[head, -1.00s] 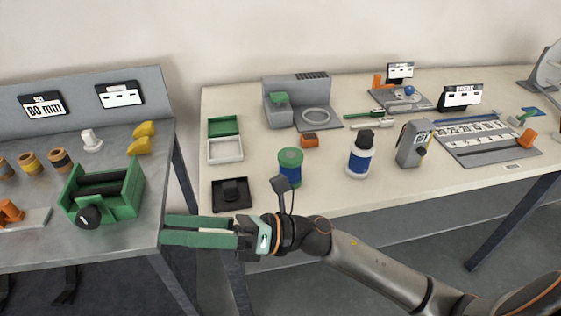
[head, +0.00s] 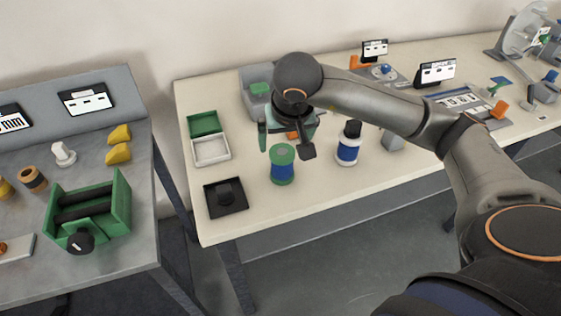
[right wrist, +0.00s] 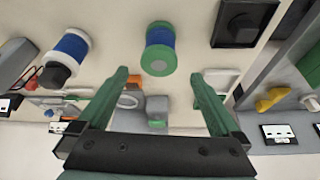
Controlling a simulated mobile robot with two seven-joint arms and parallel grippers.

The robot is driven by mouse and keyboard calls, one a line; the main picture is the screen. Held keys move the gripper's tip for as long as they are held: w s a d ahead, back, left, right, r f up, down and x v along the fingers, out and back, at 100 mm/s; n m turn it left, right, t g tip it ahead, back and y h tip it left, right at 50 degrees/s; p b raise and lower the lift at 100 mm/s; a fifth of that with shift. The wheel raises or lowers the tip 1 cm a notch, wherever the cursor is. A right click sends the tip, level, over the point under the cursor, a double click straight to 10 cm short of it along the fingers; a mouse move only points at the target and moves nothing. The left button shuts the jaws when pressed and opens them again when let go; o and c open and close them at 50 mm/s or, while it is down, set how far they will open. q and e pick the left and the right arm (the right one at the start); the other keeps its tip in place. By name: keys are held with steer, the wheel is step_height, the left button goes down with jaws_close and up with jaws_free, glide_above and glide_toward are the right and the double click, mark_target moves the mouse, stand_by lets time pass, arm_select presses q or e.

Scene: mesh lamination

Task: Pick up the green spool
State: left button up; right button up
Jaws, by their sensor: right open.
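The green spool (head: 282,164) stands upright on the light table, with green end flanges and a blue winding. It also shows in the right wrist view (right wrist: 160,48), in the upper middle, beyond the fingertips. My right gripper (head: 285,132) is over the table, just behind and above the spool in the head view. Its green fingers are open and empty in the right wrist view (right wrist: 160,77), with the spool lined up between them but apart from them. My left gripper is not in view.
The table in front of the spool is clear.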

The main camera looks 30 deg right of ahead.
mark_target(283, 153)
steer(key=p+x, duration=0.1)
steer(key=x, duration=0.8)
steer(key=shift+f, duration=0.2)
steer(key=shift+c, duration=0.2)
steer(key=c, duration=1.4)
steer(key=shift+r, duration=0.1)
steer(key=shift+c, duration=0.2)
